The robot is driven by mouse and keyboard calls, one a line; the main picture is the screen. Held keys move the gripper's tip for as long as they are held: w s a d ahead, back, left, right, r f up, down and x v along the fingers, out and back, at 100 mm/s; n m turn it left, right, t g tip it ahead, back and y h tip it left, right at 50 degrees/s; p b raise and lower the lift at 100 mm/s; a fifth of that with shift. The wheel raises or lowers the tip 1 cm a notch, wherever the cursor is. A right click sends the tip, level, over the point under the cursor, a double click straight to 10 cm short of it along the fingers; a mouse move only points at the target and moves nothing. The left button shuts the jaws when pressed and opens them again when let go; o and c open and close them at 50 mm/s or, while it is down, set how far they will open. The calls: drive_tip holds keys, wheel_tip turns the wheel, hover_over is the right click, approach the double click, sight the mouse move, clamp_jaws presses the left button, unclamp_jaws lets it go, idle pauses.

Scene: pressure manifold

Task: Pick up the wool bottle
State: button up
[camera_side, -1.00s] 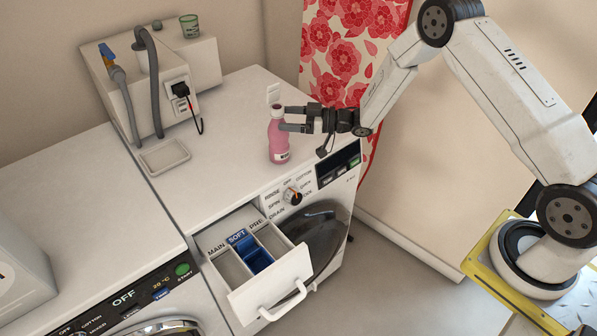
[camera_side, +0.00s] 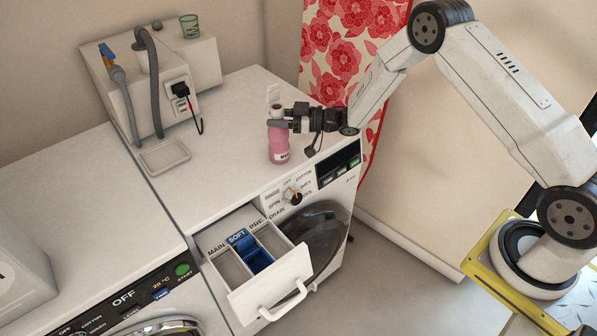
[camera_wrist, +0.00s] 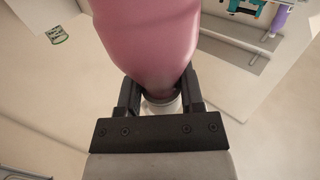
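The wool bottle is a pink bottle (camera_side: 279,144) with a pale cap and a small label too small to read. It stands upright on the white top of the right-hand washing machine. My gripper (camera_side: 277,118) reaches in level from the right, with its fingers on both sides of the bottle's neck, just under the cap. In the wrist view the pink bottle (camera_wrist: 152,35) fills the top middle, and its neck sits between the two black fingers (camera_wrist: 161,96), which look closed against it. The bottle's base appears to rest on the machine top.
An open detergent drawer (camera_side: 257,262) with a blue middle compartment juts out at the front. A shallow tray (camera_side: 165,157) lies left of the bottle. A white box (camera_side: 206,62) with hoses and a plug stands behind. A floral curtain (camera_side: 345,50) hangs at the back right.

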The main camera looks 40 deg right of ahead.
clamp_jaws()
idle(1.1)
